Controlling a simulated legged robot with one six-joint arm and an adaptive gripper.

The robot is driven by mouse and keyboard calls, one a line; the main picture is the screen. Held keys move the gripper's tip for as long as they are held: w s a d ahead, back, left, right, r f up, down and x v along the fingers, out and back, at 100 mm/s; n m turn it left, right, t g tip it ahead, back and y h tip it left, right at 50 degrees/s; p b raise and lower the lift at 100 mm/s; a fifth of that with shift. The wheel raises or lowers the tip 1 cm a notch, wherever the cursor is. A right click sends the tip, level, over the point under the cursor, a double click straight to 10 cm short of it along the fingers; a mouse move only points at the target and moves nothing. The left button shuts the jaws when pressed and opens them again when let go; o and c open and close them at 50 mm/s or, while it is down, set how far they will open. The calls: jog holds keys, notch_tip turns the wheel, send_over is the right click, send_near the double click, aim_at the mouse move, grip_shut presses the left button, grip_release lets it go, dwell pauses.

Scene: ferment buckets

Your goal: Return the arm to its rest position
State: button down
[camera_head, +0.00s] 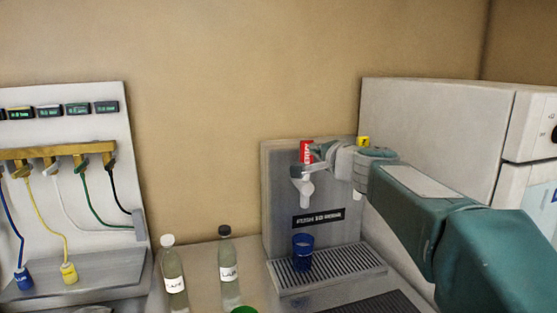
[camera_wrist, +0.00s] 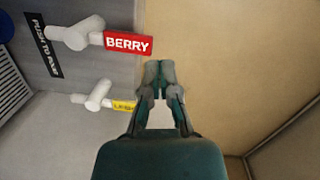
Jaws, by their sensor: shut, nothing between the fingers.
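My arm reaches in from the right in the head view, and my gripper (camera_head: 318,152) is at the dispenser's taps, in front of the red tag. In the wrist view my gripper (camera_wrist: 160,68) is shut and empty, its two fingertips together. It lies to the right of the red BERRY tag (camera_wrist: 128,43) and the yellow tag (camera_wrist: 124,105) in that picture. Whether it touches a tap cannot be told. The yellow tag also shows in the head view (camera_head: 363,141), just above my wrist.
A blue cup (camera_head: 302,252) stands on the drip tray (camera_head: 345,272) under the taps. Two labelled bottles, one white-capped (camera_head: 173,276) and one black-capped (camera_head: 228,262), stand left of it. A white appliance (camera_head: 440,130) is behind my arm. A rack with hoses (camera_head: 70,160) is at left.

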jog(key=s+a+f+n+g+y, duration=0.1)
jog(key=s+a+f+n+g, duration=0.15)
jog(key=s, duration=0.25)
jog(key=s+a+f+n+g, duration=0.1)
jog(key=s+a+f+n, duration=0.15)
jog(key=s, duration=0.35)
jog(key=s+d+f+n+g+h, duration=0.3)
jog(key=s+f, duration=0.7)
jog(key=s, duration=0.2)
jog(key=s+d+f+n+g+h, duration=0.3)
jog(key=s+f+n+g, duration=0.1)
jog(key=s+f, duration=0.6)
jog(key=shift+s+d, duration=0.2)
jog(key=shift+s, duration=1.05)
